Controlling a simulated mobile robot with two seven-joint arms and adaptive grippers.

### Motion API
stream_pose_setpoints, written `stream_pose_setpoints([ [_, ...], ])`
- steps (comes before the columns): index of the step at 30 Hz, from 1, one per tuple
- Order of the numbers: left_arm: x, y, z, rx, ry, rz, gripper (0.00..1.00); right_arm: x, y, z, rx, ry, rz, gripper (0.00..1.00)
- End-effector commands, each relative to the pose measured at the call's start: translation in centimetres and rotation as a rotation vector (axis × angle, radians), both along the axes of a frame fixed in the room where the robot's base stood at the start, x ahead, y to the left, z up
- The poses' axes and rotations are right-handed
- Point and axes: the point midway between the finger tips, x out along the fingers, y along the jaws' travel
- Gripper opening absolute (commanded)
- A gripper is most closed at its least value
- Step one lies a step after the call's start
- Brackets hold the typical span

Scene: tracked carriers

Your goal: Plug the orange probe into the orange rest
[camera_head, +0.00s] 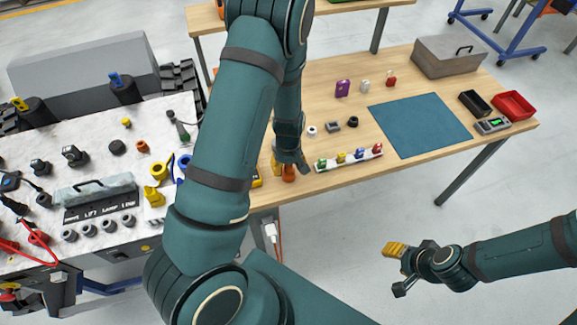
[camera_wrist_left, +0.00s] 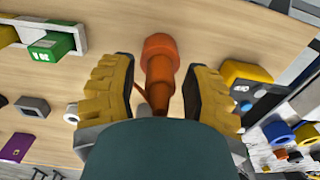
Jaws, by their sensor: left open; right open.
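An orange stepped cylinder (camera_head: 289,173), which looks like the orange probe, is at the wooden table's near-left edge. In the left wrist view the orange cylinder (camera_wrist_left: 160,58) lies between the two yellow finger pads of my left gripper (camera_wrist_left: 160,92). The pads stand apart, with a visible gap on its right side; its lower end is hidden by the gripper body. My left gripper (camera_head: 288,166) is open around it, partly hidden by my arm. A small orange socket-like piece (camera_head: 142,146) on the left bench may be the orange rest. My right gripper (camera_head: 398,268) is open and empty above the floor.
A white rack (camera_head: 349,159) with several coloured plugs stands right of my left gripper. A yellow device (camera_head: 257,177) is close on its left. Yellow (camera_head: 158,168) and blue round parts stand on the left bench. A blue mat (camera_head: 420,124) is clear.

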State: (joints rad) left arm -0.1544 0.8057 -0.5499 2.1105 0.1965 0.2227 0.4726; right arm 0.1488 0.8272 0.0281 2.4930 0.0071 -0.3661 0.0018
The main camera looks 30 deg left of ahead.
Motion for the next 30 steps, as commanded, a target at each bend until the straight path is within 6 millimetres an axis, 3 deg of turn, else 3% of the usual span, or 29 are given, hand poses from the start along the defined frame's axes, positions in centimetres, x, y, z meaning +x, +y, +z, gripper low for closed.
stream_pose_setpoints([
  [12, 0.1, -0.2, 7.7, -0.001, -0.007, -0.003, 0.48, 0.0, 0.0, 0.0, 0.000, 0.000, 0.000, 0.47],
  [18, 0.0, -0.1, 10.5, -0.001, -0.003, -0.002, 0.48, 0.0, 0.0, 0.0, 0.000, 0.000, 0.000, 0.47],
  [30, 0.0, -0.1, 11.6, -0.001, 0.001, 0.000, 0.48, 0.0, 0.0, 0.0, 0.000, 0.000, 0.000, 0.47],
])
